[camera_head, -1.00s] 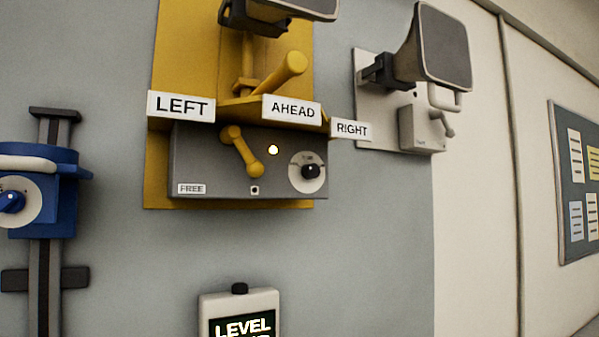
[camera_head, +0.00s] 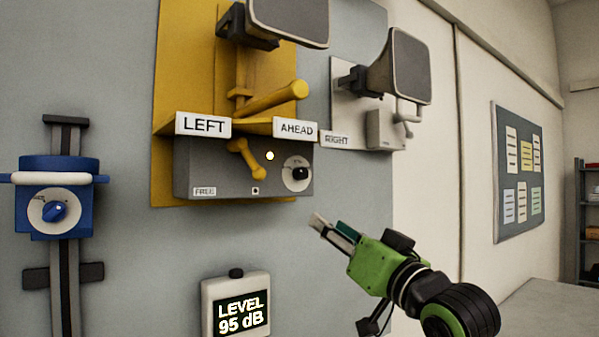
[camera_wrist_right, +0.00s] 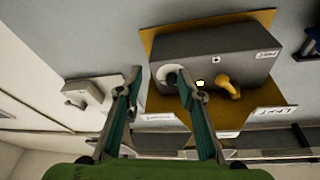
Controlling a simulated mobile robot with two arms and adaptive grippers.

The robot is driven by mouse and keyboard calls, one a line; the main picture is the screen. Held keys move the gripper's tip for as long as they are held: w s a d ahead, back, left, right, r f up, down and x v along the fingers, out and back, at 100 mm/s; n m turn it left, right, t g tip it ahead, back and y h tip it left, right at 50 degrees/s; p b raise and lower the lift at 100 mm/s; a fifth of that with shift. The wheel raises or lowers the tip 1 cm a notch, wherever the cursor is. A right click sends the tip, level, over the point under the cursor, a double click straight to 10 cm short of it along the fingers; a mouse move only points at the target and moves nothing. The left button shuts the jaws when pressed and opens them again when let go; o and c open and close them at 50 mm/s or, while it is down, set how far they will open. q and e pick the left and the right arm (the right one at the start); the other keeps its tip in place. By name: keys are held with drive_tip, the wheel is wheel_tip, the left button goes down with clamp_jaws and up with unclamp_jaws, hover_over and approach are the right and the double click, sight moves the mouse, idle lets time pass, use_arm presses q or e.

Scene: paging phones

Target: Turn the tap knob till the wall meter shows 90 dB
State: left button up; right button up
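The tap knob (camera_head: 299,173) is black on a white round dial, at the right end of a grey box (camera_head: 222,172) on the yellow wall panel. The wall meter (camera_head: 236,304) below reads "LEVEL 95 dB". My right gripper (camera_head: 318,222) is below and slightly right of the knob, apart from it, pointing up-left. In the right wrist view the gripper (camera_wrist_right: 156,74) has its fingers apart with nothing between them. There the white dial (camera_wrist_right: 167,72) shows beside one fingertip, which partly covers it. My left gripper is not in view.
A yellow lever (camera_head: 246,160) sticks out of the grey box, beside a lit white lamp. LEFT, AHEAD and RIGHT signs and a horn speaker (camera_head: 399,75) are near. A blue slider unit (camera_head: 57,205) with its own knob is at left.

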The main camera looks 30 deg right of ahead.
drive_tip(key=s+a+r+t, duration=0.1)
drive_tip(key=s+a+r, duration=0.1)
drive_tip(key=s+r, duration=0.25)
drive_tip(key=p, duration=0.5)
approach(303, 176)
drive_tip(key=x, duration=0.7)
drive_tip(key=shift+w+d+r, duration=0.1)
drive_tip(key=shift+w+r, duration=0.1)
drive_tip(key=shift+w, duration=0.45)
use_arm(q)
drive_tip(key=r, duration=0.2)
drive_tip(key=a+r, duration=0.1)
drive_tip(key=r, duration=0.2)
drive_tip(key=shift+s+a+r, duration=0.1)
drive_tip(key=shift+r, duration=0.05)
use_arm(e)
drive_tip(key=shift+c, duration=0.4)
clamp_jaws()
